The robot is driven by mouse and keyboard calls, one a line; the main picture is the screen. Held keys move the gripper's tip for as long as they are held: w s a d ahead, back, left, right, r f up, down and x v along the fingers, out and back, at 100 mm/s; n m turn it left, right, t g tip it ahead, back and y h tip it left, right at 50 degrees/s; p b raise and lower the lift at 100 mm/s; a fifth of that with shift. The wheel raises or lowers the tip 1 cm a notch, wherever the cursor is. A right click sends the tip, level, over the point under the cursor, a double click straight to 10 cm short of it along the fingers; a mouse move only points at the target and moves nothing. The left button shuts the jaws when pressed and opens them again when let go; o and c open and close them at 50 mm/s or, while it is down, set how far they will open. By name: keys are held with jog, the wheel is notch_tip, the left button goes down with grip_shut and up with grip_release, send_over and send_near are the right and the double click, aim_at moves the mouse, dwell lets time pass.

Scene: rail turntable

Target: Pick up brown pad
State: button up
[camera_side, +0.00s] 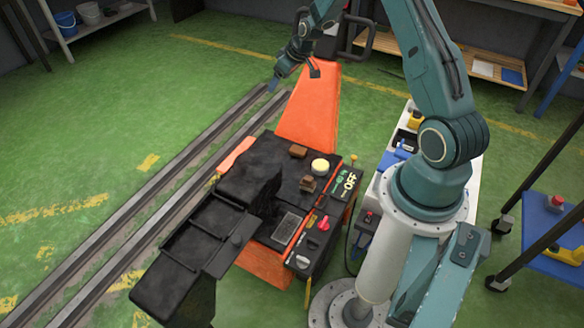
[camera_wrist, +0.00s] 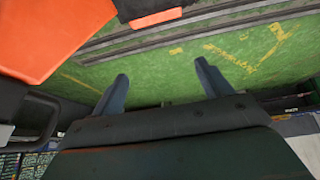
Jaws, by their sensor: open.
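Two small brown pieces lie on the black top of the orange machine in the side view. One is a brown block (camera_side: 298,151) toward the back. The other is a darker brown block (camera_side: 308,183) nearer the front, just below a round cream button. I cannot tell which is the brown pad. My gripper (camera_side: 278,82) hangs high beyond the machine's black top, beside the tall orange panel, well apart from both blocks. The wrist view shows its two fingers (camera_wrist: 160,78) spread wide with only green floor between them. No brown block shows in the wrist view.
The tall orange panel (camera_side: 311,108) stands behind the black top. Rails (camera_side: 150,205) run along the floor on the left. A round cream button (camera_side: 320,167), red knob (camera_side: 323,223) and OFF panel (camera_side: 343,187) crowd the right side. A black tray structure (camera_side: 205,232) juts toward the front.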

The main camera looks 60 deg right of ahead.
jog(key=s+d+f, duration=0.3)
jog(key=f, duration=0.6)
jog(key=s+d+f+m, duration=0.1)
jog(key=s+d+f, duration=0.2)
jog(key=f, duration=0.6)
jog(key=s+d+f, duration=0.2)
jog(key=d+f, duration=0.2)
jog(key=f, duration=0.6)
jog(key=shift+s+m+t+h, duration=0.3)
jog(key=shift+s+m, duration=0.1)
send_near(298, 150)
jog(key=shift+x, duration=1.7)
jog(key=shift+d+f, duration=0.15)
jog(key=shift+x, duration=2.45)
jog(key=shift+w, duration=0.1)
